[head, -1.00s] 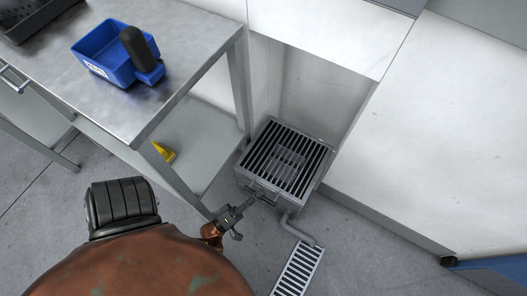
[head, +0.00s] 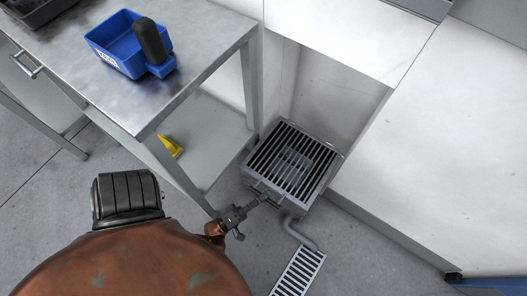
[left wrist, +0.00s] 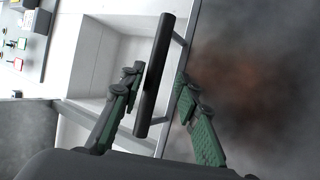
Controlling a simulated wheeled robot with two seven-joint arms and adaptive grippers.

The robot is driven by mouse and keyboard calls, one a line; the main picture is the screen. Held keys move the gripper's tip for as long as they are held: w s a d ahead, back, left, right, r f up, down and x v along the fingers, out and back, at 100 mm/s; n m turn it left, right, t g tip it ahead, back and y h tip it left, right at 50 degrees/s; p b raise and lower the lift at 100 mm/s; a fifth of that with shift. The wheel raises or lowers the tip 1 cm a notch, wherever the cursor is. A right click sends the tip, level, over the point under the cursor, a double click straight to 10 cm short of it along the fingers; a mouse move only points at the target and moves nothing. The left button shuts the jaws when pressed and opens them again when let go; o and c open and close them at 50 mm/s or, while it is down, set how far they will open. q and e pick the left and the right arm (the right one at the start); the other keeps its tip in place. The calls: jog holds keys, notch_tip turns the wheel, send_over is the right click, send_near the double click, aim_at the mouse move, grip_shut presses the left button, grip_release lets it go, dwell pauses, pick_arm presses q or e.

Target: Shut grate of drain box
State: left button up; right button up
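The drain box (head: 274,196) stands on the floor in the niche between the metal table and the white panels. Its slatted grate (head: 293,160) lies over the top; I cannot tell whether it is fully flush. My left gripper (head: 266,197) is at the near side of the box, by the handle there. In the left wrist view, a dark bar handle (left wrist: 155,75) stands between the two open fingers of the left gripper (left wrist: 158,88), with gaps visible beside it. My right gripper is in neither view.
A metal table (head: 190,85) holds a blue bin (head: 117,55) on the left. A yellow piece (head: 171,146) lies beneath it. A grey pipe (head: 300,234) runs from the box to a floor drain (head: 299,272). A white panel (head: 440,130) bounds the right.

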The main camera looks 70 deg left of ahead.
pick_arm(q)
jog(key=shift+r, duration=0.15)
notch_tip(320, 180, up, 10)
jog(key=shift+f, duration=0.1)
dwell(0.6)
jog(key=shift+a, duration=0.1)
jog(key=s+f, duration=0.5)
jog(key=f, duration=0.2)
jog(key=shift+a+f, duration=0.15)
jog(key=shift+a, duration=0.15)
dwell(0.6)
jog(key=shift+c, duration=0.4)
